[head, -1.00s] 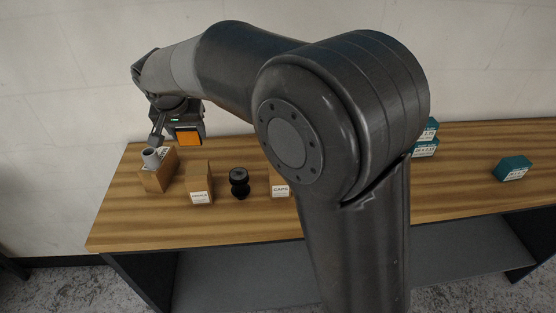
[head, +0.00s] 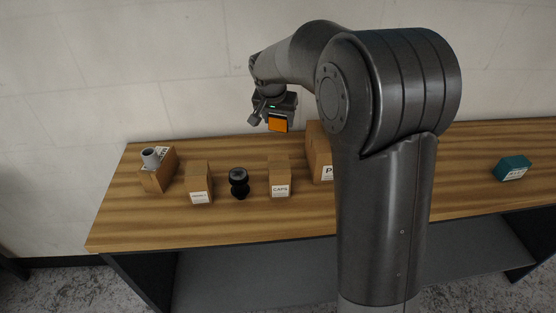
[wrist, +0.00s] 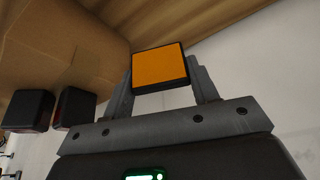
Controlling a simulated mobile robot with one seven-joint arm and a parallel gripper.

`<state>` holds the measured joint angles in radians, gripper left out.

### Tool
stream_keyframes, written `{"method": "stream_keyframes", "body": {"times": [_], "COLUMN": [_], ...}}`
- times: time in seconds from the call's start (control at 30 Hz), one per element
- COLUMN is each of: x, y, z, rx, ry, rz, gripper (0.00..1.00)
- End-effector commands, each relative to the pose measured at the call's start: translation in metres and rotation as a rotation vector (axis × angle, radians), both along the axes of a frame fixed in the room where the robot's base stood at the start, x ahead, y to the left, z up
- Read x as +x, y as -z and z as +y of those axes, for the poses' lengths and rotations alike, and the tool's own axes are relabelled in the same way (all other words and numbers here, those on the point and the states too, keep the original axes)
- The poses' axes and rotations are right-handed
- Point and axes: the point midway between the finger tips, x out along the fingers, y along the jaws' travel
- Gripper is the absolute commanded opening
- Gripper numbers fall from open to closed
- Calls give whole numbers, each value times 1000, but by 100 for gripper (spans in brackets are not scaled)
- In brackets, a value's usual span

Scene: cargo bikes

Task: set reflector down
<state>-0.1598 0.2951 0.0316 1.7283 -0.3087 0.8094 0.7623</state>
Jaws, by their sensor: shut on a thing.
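The reflector (head: 278,124) is a small orange square with a dark edge. My gripper (head: 267,122) is shut on it and holds it in the air above the back of the wooden table (head: 230,223), above and behind the CAPS box. In the wrist view the reflector (wrist: 159,68) sits between the two grey fingers of my gripper (wrist: 163,85), its orange face toward the camera.
On the table stand a box with a grey cylinder on top (head: 151,158), a cardboard box (head: 199,176), a black knobbed part (head: 239,183), the CAPS box (head: 279,170) and a taller box (head: 318,145). A teal box (head: 512,168) lies far right. The front table strip is clear.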

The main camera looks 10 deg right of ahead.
Motion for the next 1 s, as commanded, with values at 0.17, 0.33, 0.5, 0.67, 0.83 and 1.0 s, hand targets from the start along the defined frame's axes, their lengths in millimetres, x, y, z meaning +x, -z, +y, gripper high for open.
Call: {"method": "stream_keyframes", "body": {"times": [0.17,0.33,0.5,0.67,0.83,1.0], "x": [-1,-1,0,-1,0,0], "y": [27,60,76,92,113,114], "z": [0,1,1,1,1,1], "rx": [-1,0,-1,0,0,0], "ry": [-1,-1,-2,-2,-2,-1], "rz": [5,3,0,2,1,-1], "gripper": [29,29,29,29,29,29]}}
